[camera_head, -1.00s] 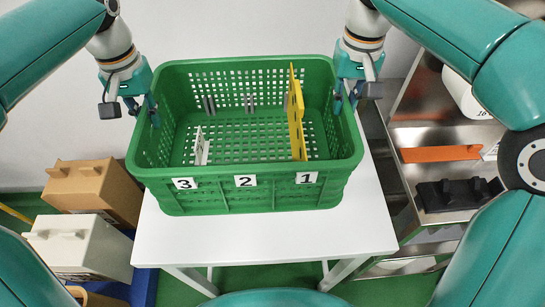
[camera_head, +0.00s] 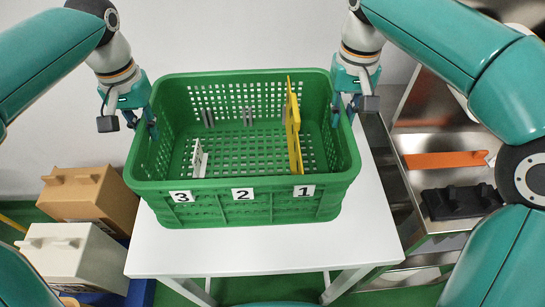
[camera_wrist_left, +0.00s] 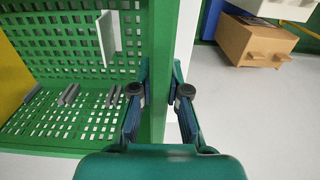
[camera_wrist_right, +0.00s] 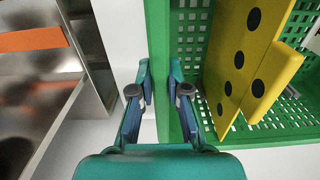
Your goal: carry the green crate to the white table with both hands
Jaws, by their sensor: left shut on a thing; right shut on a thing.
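The green crate (camera_head: 222,212) is at the white table (camera_head: 290,243), over its top, with labels 3, 2 and 1 facing me. I cannot tell whether its base touches the tabletop. My left gripper (camera_head: 151,128) is shut on the crate's left wall; the left wrist view shows its fingers (camera_wrist_left: 160,100) on both sides of the green rim. My right gripper (camera_head: 343,112) is shut on the right wall, its fingers (camera_wrist_right: 160,98) on either side of that rim. Inside the crate stand a yellow divider (camera_head: 293,130), a small white plate (camera_head: 198,158) and several grey clips.
Brown (camera_head: 85,195) and cream (camera_head: 70,255) boxes stand at the lower left. A metal rack with an orange bar (camera_head: 445,160) and a black block (camera_head: 455,200) is at the right. The table's front strip is bare.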

